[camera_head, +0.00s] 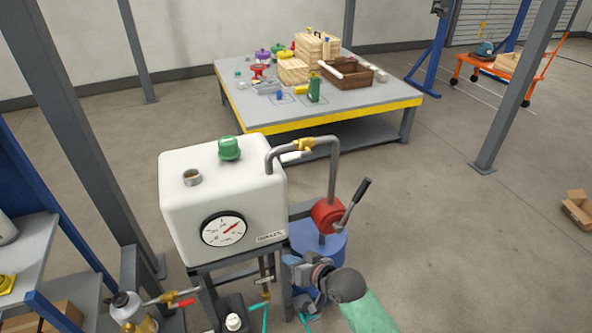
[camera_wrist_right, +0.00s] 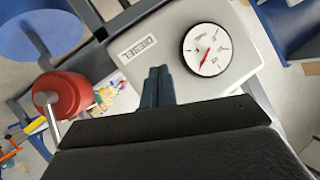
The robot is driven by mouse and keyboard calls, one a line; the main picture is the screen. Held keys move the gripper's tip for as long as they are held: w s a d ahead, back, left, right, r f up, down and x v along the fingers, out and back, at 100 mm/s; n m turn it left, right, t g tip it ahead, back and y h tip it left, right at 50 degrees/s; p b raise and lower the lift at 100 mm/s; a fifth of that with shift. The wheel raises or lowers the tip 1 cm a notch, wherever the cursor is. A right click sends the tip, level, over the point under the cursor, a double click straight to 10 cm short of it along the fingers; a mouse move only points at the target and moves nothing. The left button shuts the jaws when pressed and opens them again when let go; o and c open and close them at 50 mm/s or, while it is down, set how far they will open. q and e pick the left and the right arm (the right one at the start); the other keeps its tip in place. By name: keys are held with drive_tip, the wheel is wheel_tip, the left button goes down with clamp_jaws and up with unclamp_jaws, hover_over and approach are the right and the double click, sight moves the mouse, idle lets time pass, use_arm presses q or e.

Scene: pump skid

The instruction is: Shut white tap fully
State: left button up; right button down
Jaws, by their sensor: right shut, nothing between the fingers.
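A brass tap body (camera_head: 303,145) sits in the grey pipe above the tank's right edge. Its white lever (camera_head: 292,156) points left and looks roughly in line with the pipe. My right gripper (camera_head: 288,262) is shut and empty, low in front of the tank's lower right corner, well below this tap and apart from it. In the right wrist view its closed fingers (camera_wrist_right: 156,86) point toward the tank front, between nameplate and gauge. I cannot make out the white lever in that view. My left gripper is out of view.
The white tank (camera_head: 200,215) carries a gauge (camera_head: 223,230) and green cap (camera_head: 229,148). A red pump (camera_head: 326,214) with a raised lever stands right of my gripper. A small brass valve (camera_head: 265,286) hangs under the tank. A red-handled valve (camera_head: 179,301) is lower left.

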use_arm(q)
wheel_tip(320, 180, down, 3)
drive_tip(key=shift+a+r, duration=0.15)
use_arm(e)
drive_tip(key=w+d+r+m+t, duration=0.1)
drive_tip(key=d+r+m+t, duration=0.1)
drive_tip(key=r+m+t, duration=0.4)
drive_tip(key=w+d+r+m+t, duration=0.2)
drive_tip(key=r+m+t, duration=0.4)
drive_tip(key=m, duration=0.5)
drive_tip(key=shift+d+m+t+h, duration=0.3)
drive_tip(key=shift+d+t, duration=0.45)
drive_tip(key=shift+t, duration=0.15)
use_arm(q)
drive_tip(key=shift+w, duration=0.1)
use_arm(e)
drive_tip(key=p, duration=0.6)
approach(295, 154)
drive_tip(key=w+a+r, duration=0.2)
drive_tip(key=w, duration=0.2)
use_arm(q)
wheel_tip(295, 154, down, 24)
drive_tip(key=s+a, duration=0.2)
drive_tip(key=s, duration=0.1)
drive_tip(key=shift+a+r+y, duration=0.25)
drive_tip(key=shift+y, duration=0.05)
use_arm(e)
drive_tip(key=shift+w+a+r, duration=0.15)
drive_tip(key=shift+w+a, duration=0.2)
